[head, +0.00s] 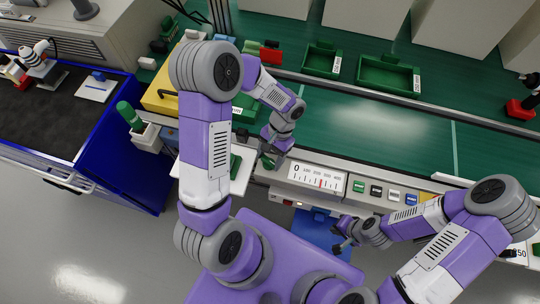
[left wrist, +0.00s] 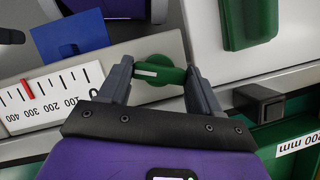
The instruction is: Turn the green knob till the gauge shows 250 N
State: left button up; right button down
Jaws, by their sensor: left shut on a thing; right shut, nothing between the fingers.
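The green knob (left wrist: 158,74), a bar with a white line, sits on the grey console (left wrist: 165,45). My left gripper (left wrist: 157,82) is shut on it, one finger at each end of the bar; it also shows in the head view (head: 269,158). In the head view the knob is mostly hidden by the gripper. The gauge (head: 318,180) is a white scale with a red pointer, beside the knob. My right gripper (head: 342,236) is shut and empty, below the console.
Several coloured buttons (head: 377,190) line the console right of the gauge. A green conveyor (head: 385,125) with green trays (head: 388,76) lies behind. A blue-sided cart (head: 125,135) stands at the left. A black switch (left wrist: 262,103) is close to my left gripper.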

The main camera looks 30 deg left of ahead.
pick_arm(q)
jog(key=o, duration=1.1)
jog(key=shift+c, duration=0.2)
jog(key=p+v, duration=0.2)
jog(key=v, duration=0.5)
jog(key=shift+r, duration=0.3)
